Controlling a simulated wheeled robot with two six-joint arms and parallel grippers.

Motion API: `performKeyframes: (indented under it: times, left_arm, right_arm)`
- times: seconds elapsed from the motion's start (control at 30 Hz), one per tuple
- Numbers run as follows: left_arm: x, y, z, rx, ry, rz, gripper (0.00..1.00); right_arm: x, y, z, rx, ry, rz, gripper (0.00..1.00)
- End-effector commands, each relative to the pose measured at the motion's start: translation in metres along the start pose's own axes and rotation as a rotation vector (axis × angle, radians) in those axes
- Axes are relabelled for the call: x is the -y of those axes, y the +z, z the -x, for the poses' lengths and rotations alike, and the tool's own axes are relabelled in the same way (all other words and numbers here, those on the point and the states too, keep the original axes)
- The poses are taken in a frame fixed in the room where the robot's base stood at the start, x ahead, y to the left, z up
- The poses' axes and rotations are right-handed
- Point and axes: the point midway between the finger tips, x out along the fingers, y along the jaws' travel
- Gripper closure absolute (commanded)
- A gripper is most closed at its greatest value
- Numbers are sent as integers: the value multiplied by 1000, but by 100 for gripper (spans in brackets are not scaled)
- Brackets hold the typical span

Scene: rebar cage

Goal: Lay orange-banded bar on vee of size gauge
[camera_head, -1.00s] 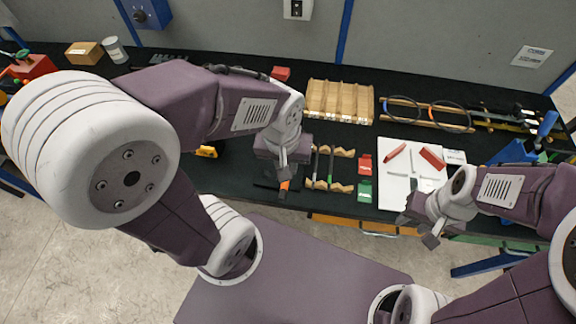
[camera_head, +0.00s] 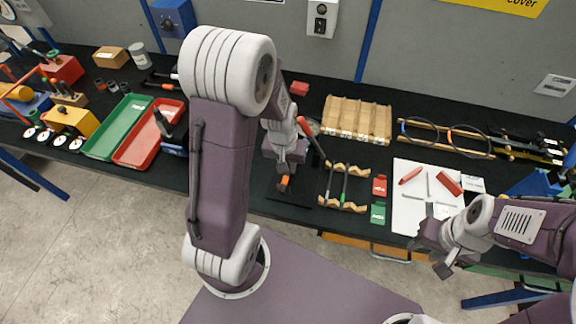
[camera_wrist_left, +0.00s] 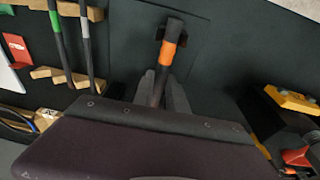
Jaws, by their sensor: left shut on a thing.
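My left gripper (camera_head: 286,172) is shut on the orange-banded bar (camera_head: 284,184), a dark bar with an orange band near its end. In the left wrist view the bar (camera_wrist_left: 168,48) stands out from between the fingers (camera_wrist_left: 160,92). Its end is over a small black vee-like piece (camera_wrist_left: 159,33) on a dark plate (camera_wrist_left: 130,35), which appears to be the size gauge. I cannot tell whether the bar touches the vee. My right gripper (camera_head: 440,262) is empty near the front edge of the bench; its finger gap is unclear.
Wooden notched racks (camera_head: 346,206) right of my left gripper hold a green-banded bar (camera_head: 345,184) and a grey-banded bar. Red (camera_head: 380,186) and green (camera_head: 378,214) labels and a white board (camera_head: 412,215) lie further right. Green (camera_head: 118,128) and red (camera_head: 150,135) trays are at left.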

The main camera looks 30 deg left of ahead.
Motion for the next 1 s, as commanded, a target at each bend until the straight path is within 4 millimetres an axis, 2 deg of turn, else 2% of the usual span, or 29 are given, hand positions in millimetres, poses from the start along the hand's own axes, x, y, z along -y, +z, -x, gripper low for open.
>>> performKeyframes:
  times: [0.37, 0.4, 0.47, 0.77, 0.87, 1.0]
  left_arm:
    - [0, 0, -5, -2, 0, 0, 100]
    - [0, 1, -5, -1, 0, 0, 77]
    - [0, 1, -5, -1, 0, 0, 61]
    - [0, 0, -3, -1, 0, 0, 61]
    - [0, -1, 5, -4, 0, -1, 61]
    - [0, -2, 36, -8, 0, -2, 61]
  right_arm:
    - [0, 0, -4, 0, 0, 0, 61]
    - [0, 0, -3, 0, 0, 0, 61]
    - [0, 0, -2, 0, 0, 0, 61]
    - [0, 0, -2, 0, 0, 0, 61]
    - [0, 0, 2, 0, 0, 0, 61]
    - [0, -1, 8, 0, 0, 0, 61]
